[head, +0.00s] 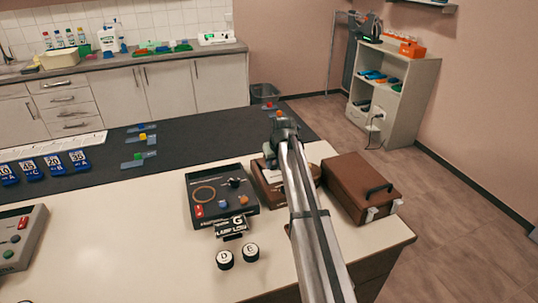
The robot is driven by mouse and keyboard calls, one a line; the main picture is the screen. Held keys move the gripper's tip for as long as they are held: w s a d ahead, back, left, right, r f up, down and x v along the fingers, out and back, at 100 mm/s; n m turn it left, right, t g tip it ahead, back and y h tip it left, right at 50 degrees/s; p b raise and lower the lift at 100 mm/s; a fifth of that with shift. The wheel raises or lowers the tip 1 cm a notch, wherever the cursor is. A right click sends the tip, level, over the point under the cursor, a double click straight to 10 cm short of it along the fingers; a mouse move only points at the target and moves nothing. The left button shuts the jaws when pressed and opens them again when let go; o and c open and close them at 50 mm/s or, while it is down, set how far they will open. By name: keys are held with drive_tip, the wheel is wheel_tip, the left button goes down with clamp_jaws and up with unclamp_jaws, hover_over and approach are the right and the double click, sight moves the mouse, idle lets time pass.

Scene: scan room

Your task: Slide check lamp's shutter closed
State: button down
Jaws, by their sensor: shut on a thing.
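My gripper (270,160) is at the end of my arm, over the back of a low brown box (265,188) on the white tabletop. This brown box appears to be the check lamp, but no label shows on it. My gripper is shut on a small part there, which seems to be the shutter's grip; the fingers and wrist hide most of it. My arm crosses the box and covers its middle and right side. How far the shutter is open cannot be seen.
A dark control panel (208,207) stands left of the brown box, with a lamp label (231,226) and two round D and E knobs (237,256) in front. A brown case (352,183) with a handle stands close on the right. A dark mat (95,165) lies behind.

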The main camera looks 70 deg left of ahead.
sight(280, 180)
drive_tip(key=shift+d+f, duration=0.1)
drive_tip(key=shift+d, duration=0.4)
drive_tip(key=c, duration=0.8)
unclamp_jaws()
drive_tip(key=shift+a, duration=0.1)
drive_tip(key=shift+c, duration=0.2)
drive_tip(key=shift+r, duration=0.2)
drive_tip(key=v, duration=1.3)
drive_tip(key=shift+d+r, duration=0.2)
